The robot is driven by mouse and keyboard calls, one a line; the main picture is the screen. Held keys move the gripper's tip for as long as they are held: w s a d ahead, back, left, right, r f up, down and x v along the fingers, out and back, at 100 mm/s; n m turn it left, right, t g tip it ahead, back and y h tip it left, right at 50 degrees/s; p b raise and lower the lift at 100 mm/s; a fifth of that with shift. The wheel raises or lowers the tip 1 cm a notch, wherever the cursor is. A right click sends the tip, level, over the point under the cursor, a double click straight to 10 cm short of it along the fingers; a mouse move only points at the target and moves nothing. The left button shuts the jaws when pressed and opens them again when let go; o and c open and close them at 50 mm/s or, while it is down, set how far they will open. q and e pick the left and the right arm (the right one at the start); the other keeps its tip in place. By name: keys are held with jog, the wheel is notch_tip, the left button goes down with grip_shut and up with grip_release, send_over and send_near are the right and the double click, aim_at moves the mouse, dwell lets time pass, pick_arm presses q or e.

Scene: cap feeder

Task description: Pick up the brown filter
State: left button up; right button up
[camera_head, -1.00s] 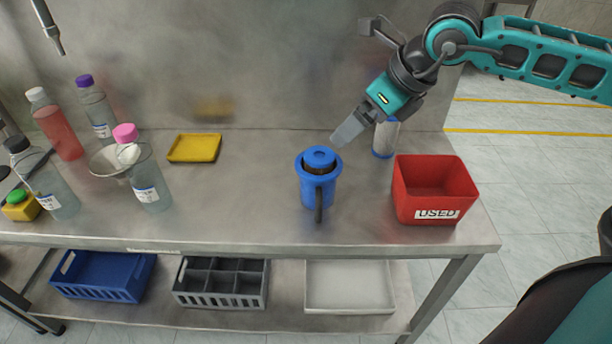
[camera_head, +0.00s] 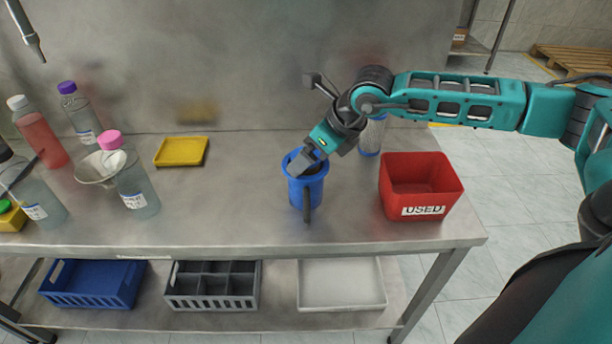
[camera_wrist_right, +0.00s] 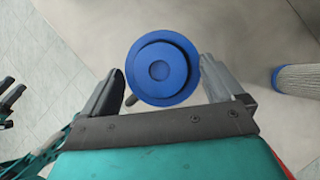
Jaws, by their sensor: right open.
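The blue housing (camera_head: 304,192) with a handle stands upright on the metal table. In the right wrist view a round blue cap (camera_wrist_right: 161,70) fills the space between my fingers. The brown filter body is hidden under this cap and behind my gripper. My right gripper (camera_head: 303,167) is at the housing's top; it also shows in the right wrist view (camera_wrist_right: 161,64), open, with one finger on each side of the cap. I cannot tell whether the fingers touch it. Dark finger-like parts, possibly my left gripper (camera_wrist_right: 9,97), show at that view's left edge, too cut off to judge.
A white filter (camera_head: 372,137) with a blue base stands behind, right of the housing. A red box (camera_head: 387,200) marked USED is at the right. A yellow tray (camera_head: 181,152) lies left; several bottles stand farther left. The table between tray and housing is clear.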

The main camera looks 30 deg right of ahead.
jog(key=c, duration=1.4)
jog(key=shift+c, duration=0.5)
jog(key=shift+r, duration=0.15)
